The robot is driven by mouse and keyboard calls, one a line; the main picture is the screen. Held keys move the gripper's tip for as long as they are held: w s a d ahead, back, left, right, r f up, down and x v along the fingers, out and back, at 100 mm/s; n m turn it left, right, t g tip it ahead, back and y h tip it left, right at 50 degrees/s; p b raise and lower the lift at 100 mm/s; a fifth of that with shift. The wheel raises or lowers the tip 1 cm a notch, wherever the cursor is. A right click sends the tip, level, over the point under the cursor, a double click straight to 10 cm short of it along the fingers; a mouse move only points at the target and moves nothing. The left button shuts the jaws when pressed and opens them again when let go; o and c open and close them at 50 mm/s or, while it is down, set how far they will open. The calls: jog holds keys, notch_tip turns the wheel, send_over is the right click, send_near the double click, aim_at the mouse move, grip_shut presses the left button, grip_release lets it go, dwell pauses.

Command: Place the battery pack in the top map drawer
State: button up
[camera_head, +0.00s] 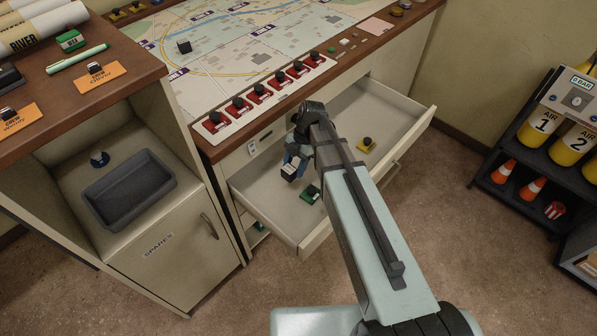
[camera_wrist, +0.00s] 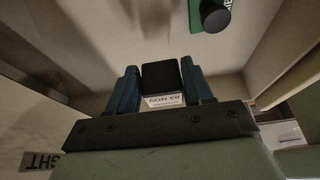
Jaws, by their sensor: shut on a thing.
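The top map drawer (camera_head: 262,194) is pulled open below the map table in the head view. My gripper (camera_head: 294,160) is inside the drawer's outline, toward its left part, pointing down. It is shut on a small dark block with a white label, which I take for the battery pack (camera_head: 288,172). In the wrist view the battery pack (camera_wrist: 160,76) sits between the two blue fingers (camera_wrist: 160,92), its label partly readable. I cannot tell whether it touches the drawer floor.
In the drawer lie a green piece (camera_head: 310,194) with a dark knob, close right of my gripper, and a yellow piece (camera_head: 367,146) farther back. A cabinet with a grey tray (camera_head: 128,190) stands left.

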aim_at(292, 186)
jog(key=shift+f, duration=3.4)
jog(key=shift+f, duration=0.2)
jog(key=o, duration=0.9)
jog(key=shift+c, duration=0.2)
jog(key=shift+r, duration=0.15)
jog(key=v, duration=1.2)
